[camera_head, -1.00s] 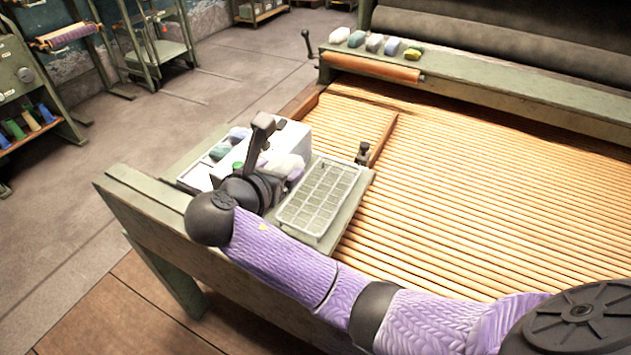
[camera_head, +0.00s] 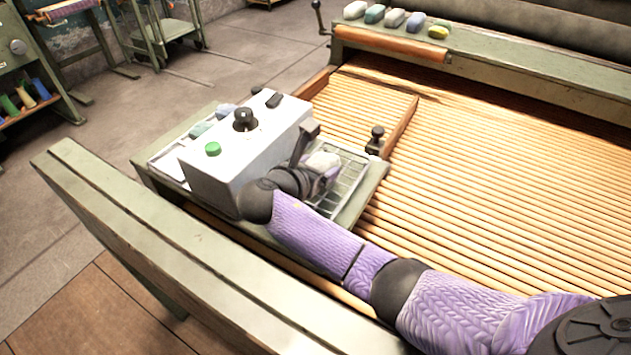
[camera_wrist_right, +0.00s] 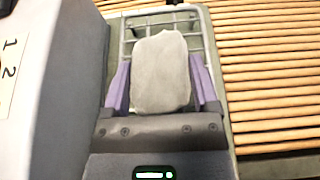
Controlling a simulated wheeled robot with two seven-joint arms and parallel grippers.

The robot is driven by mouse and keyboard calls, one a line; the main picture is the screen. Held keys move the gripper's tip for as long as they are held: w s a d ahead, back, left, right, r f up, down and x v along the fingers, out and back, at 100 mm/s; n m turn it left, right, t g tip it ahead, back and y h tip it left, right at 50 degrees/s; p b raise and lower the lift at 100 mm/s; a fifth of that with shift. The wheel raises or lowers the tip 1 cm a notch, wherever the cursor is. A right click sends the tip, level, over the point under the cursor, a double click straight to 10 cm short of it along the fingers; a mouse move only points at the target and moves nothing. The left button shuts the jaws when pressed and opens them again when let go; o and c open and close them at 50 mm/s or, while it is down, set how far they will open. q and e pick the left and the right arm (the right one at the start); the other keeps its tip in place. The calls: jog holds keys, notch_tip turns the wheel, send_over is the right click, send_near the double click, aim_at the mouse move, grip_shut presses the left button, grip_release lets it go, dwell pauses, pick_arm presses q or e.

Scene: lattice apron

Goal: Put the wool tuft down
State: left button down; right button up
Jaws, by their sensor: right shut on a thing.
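My right gripper (camera_head: 312,172) is shut on a pale grey wool tuft (camera_wrist_right: 160,72), between its two purple fingers in the right wrist view. The tuft (camera_head: 322,163) also shows in the head view, partly hidden by the gripper. Gripper and tuft are over the wire grid tray (camera_head: 352,182) and hide much of it. The tray's wires (camera_wrist_right: 132,32) show around the tuft in the wrist view. I cannot tell whether the tuft touches the tray. My left gripper is not in view.
A white control box (camera_head: 235,165) with a green button and black knob stands close left of the gripper. Behind it, darker tufts (camera_head: 202,128) lie in a white tray. Several coloured tufts (camera_head: 395,18) sit on the far beam.

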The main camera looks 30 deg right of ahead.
notch_tip(320, 180, down, 2)
jog(key=shift+f, duration=0.1)
jog(key=shift+r, duration=0.35)
jog(key=o, duration=1.1)
jog(key=shift+c, duration=0.2)
jog(key=shift+a+r, duration=0.15)
jog(key=p+v, duration=0.4)
jog(key=v, duration=0.2)
jog(key=shift+s+a+r, duration=0.1)
jog(key=shift+a+r, duration=0.05)
jog(key=shift+r, duration=0.15)
jog(key=shift+s+a+p, duration=0.2)
jog(key=shift+a+p, duration=0.1)
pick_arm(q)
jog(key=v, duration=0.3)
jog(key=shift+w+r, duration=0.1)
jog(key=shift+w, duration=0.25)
pick_arm(e)
jog(key=shift+f, duration=0.1)
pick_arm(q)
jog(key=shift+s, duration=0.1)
